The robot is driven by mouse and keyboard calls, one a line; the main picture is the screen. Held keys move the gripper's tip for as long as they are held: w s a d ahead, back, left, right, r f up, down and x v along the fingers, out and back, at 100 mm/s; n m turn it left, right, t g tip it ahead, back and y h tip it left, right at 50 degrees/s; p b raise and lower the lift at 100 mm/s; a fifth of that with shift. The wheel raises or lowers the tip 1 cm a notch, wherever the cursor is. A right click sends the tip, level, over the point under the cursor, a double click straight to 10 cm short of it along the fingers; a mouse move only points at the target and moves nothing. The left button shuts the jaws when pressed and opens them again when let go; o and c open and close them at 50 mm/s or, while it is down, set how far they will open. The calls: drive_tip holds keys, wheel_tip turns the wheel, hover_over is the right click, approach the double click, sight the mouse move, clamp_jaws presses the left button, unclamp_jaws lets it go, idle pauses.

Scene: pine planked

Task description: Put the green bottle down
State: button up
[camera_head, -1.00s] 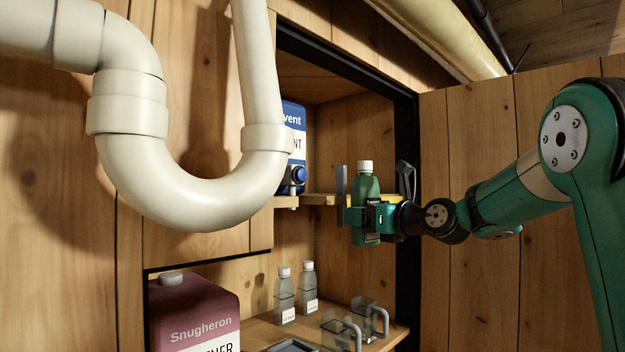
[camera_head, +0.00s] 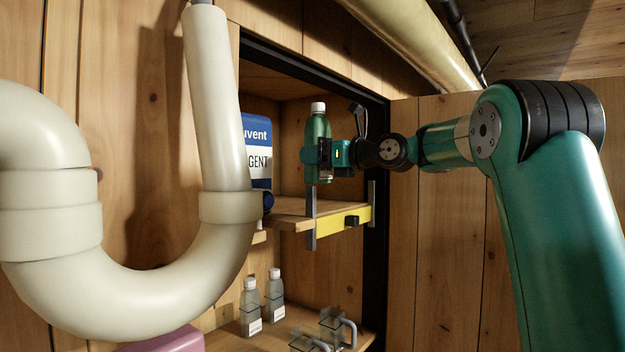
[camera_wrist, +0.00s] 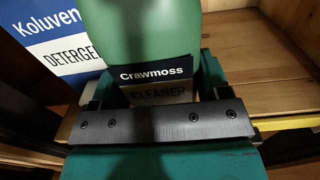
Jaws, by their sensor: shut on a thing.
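The green bottle (camera_head: 319,126) with a white cap is upright in my gripper (camera_head: 326,158), which is shut around its lower body. It is in the cabinet opening, over the upper shelf (camera_head: 285,206). In the head view its base shows above the shelf's front edge; I cannot tell whether it touches the board. In the wrist view the bottle (camera_wrist: 150,35) fills the top middle, with a "Crawmoss Cleaner" label between the fingers. Its base is hidden there.
A blue and white detergent container (camera_head: 257,150) stands left of the bottle on the upper shelf. A yellow strip (camera_head: 340,224) with grey uprights runs along the shelf front. Small bottles (camera_head: 250,308) and glass mugs (camera_head: 333,328) stand below. A thick white pipe (camera_head: 215,130) hangs at left.

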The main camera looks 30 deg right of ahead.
drive_tip(key=w+d+p, duration=0.3)
drive_tip(key=w, duration=0.3)
drive_tip(key=shift+w+d+f, duration=0.1)
drive_tip(key=shift+w+f, duration=0.1)
drive_tip(key=shift+f, duration=0.95)
drive_tip(key=shift+w+f, duration=0.15)
drive_tip(key=shift+f, duration=0.95)
drive_tip(key=shift+w+d+f, duration=0.1)
drive_tip(key=shift+w+f, duration=0.1)
drive_tip(key=shift+f, duration=0.95)
drive_tip(key=shift+f, duration=0.15)
drive_tip(key=o, duration=1.3)
drive_tip(key=shift+f, duration=0.1)
drive_tip(key=shift+b+v, duration=2.8)
drive_tip(key=shift+v, duration=3.2)
